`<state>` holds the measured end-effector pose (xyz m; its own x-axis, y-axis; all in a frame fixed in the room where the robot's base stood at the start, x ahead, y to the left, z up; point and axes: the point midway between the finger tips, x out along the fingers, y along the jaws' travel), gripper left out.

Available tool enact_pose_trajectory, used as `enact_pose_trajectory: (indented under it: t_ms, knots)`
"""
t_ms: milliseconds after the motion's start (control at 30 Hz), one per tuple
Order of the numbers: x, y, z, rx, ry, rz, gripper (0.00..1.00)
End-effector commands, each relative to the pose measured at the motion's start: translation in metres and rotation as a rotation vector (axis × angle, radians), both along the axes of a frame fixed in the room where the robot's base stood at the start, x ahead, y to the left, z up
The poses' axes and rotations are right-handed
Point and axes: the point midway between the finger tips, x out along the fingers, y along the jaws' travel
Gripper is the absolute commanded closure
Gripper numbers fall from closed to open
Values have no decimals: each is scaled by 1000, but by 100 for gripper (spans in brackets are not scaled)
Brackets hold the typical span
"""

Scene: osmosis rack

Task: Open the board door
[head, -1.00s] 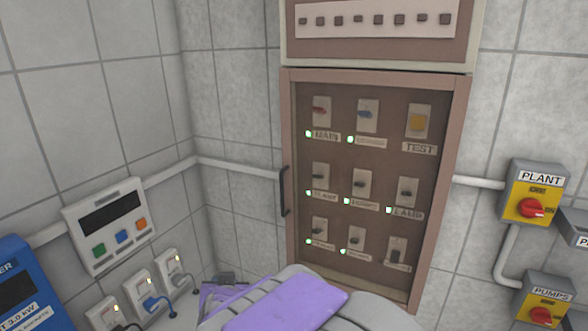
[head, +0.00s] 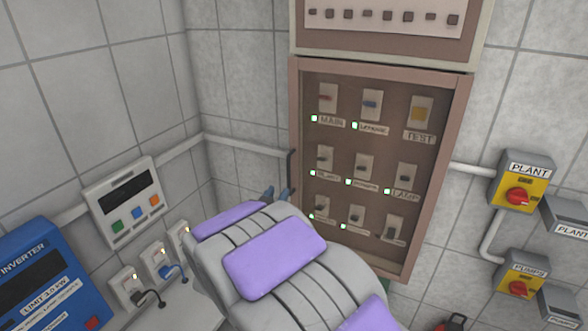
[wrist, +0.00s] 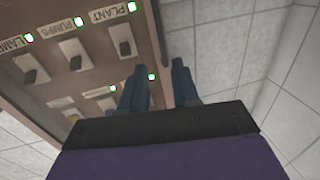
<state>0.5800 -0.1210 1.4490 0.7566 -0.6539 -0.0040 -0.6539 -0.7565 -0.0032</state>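The board door (head: 297,110) is a brown-framed panel with a see-through middle, on the wall cabinet. It looks closed. Its dark vertical handle (head: 290,170) is on the door's left edge. My gripper (head: 277,193) is just left of the handle's lower end; I cannot tell whether it touches. In the wrist view the two blue-grey fingers (wrist: 160,85) are apart, near the door frame's edge (wrist: 154,30), with a gap between them.
Labelled switches with green lights, such as MAIN (head: 327,98), show behind the door. A blue inverter (head: 45,280), a white control box (head: 125,200) and plugged sockets are at left. PLANT (head: 520,182) and PUMPS (head: 522,275) switches are at right. A pipe (head: 245,145) meets the cabinet's left side.

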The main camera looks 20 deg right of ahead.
Motion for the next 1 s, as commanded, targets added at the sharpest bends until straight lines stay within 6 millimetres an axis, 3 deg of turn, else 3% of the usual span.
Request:
enact_pose_trajectory:
  t_ms: [400,500,733,1000]
  knots:
    - [59,-80,-2,17,0,-4,70]
    - [72,-91,-3,18,0,-2,70]
    - [90,-91,0,7,-2,-3,70]
    - [94,-94,0,8,-3,0,70]
